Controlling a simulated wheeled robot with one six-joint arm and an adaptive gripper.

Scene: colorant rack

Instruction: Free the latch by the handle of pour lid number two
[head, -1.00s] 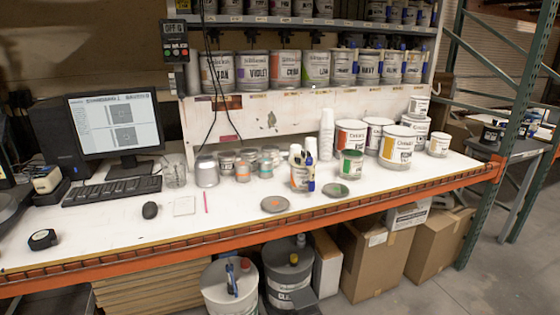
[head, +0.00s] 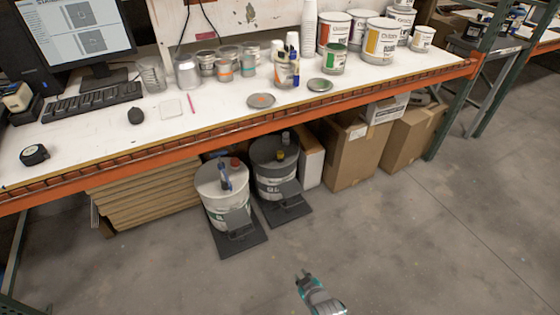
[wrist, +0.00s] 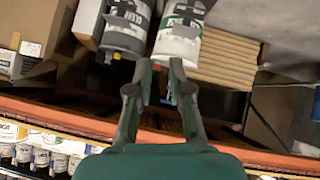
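Two large pails with pour lids stand on the floor under the bench. The left pail (head: 222,207) is white, with a blue handle (head: 224,177) and a red cap (head: 235,162) on its lid. The right pail (head: 275,182) has a dark lid with a yellow cap (head: 280,155). I cannot read a number on either lid. Both pails show upside down in the wrist view, the white one (wrist: 180,37) right of the other (wrist: 125,32).
The bench's orange front beam (head: 200,147) overhangs the pails. A stack of flat boards (head: 150,200) lies left of them, cardboard boxes (head: 350,155) right. Dark stands (head: 240,240) are at the pails' feet. The floor in front is clear.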

